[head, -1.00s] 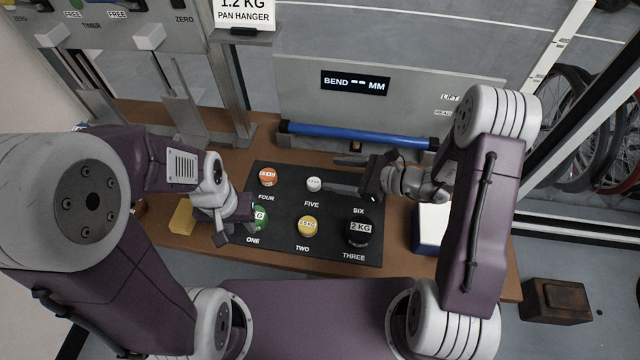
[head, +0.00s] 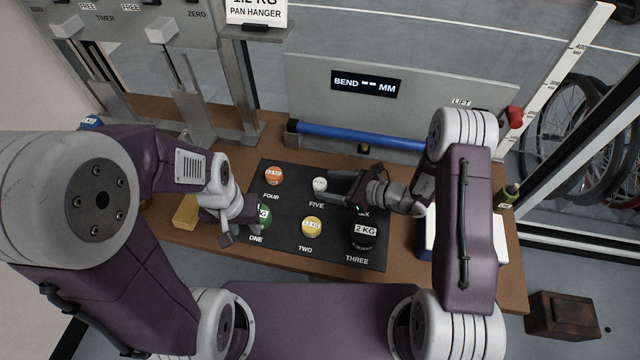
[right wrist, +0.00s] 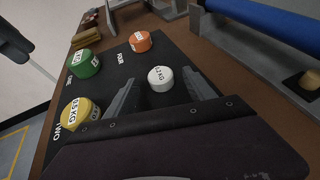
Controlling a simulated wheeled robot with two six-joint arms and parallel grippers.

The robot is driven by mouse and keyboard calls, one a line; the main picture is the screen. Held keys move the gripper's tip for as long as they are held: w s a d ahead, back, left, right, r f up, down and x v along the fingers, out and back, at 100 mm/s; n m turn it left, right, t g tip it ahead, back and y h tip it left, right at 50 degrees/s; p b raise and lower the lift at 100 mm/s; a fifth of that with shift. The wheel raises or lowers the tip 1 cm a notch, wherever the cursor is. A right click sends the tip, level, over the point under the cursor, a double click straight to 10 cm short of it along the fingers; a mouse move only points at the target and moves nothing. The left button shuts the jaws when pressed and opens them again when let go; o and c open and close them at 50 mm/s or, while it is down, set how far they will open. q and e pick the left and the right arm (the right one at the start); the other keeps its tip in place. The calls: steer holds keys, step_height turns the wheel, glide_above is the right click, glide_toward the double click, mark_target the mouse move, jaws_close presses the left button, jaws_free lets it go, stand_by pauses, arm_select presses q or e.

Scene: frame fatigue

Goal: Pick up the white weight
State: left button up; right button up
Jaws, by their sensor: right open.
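The white weight (head: 320,184) stands on the black mat (head: 290,225) at the spot marked FIVE. It also shows in the right wrist view (right wrist: 160,79), beyond and between the two fingers. My right gripper (head: 333,188) is open, with its fingers pointing left and reaching close to the white weight. Whether the fingers touch it I cannot tell. My left gripper (head: 226,240) hangs by the mat's left edge next to the green weight (head: 264,216); its finger opening is unclear.
An orange weight (head: 274,175) stands at FOUR, a yellow one (head: 312,227) at TWO and a black one (head: 364,235) at THREE. A blue tube (head: 350,136) lies behind the mat. A yellow block (head: 186,212) is at left.

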steer(key=shift+x, duration=1.2)
steer(key=shift+d, duration=0.1)
steer(key=c, duration=0.3)
jaws_close()
steer(key=shift+r, duration=0.15)
steer(key=shift+r, duration=0.35)
steer(key=r, duration=0.2)
steer(key=s+r, duration=0.1)
steer(key=shift+d+r, duration=0.2)
steer(key=shift+r, duration=0.2)
steer(key=s+d+r+p, duration=0.3)
steer(key=s+r+p, duration=0.3)
steer(key=s, duration=0.4)
